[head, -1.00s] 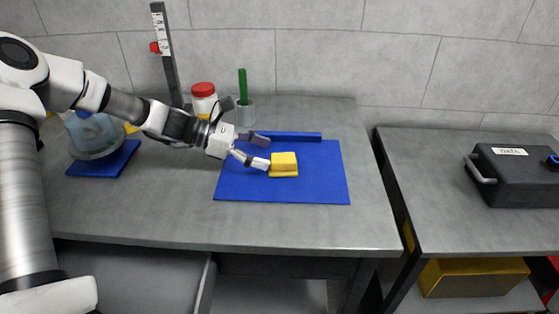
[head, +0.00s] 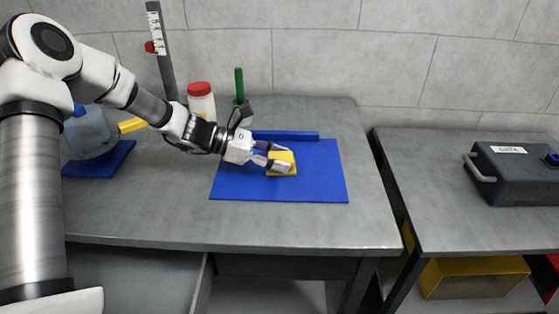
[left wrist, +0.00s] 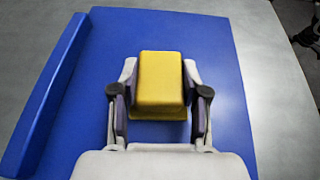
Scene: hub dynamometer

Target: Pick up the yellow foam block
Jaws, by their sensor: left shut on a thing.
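The yellow foam block (head: 287,157) is on the blue mat (head: 325,180), and my left gripper (head: 281,157) is around it from the left. In the left wrist view the yellow foam block (left wrist: 161,82) sits between the two fingers of my left gripper (left wrist: 160,112), which is shut on it. The fingers partly cover the block in the head view. I cannot tell whether the block is clear of the mat. My right gripper is not in view.
A blue bar (head: 286,135) lies along the mat's back edge. A red-lidded jar (head: 201,101), a green rod (head: 239,85) in a holder and an upright scale (head: 161,50) stand behind my left arm. A black case (head: 515,175) is on the right table.

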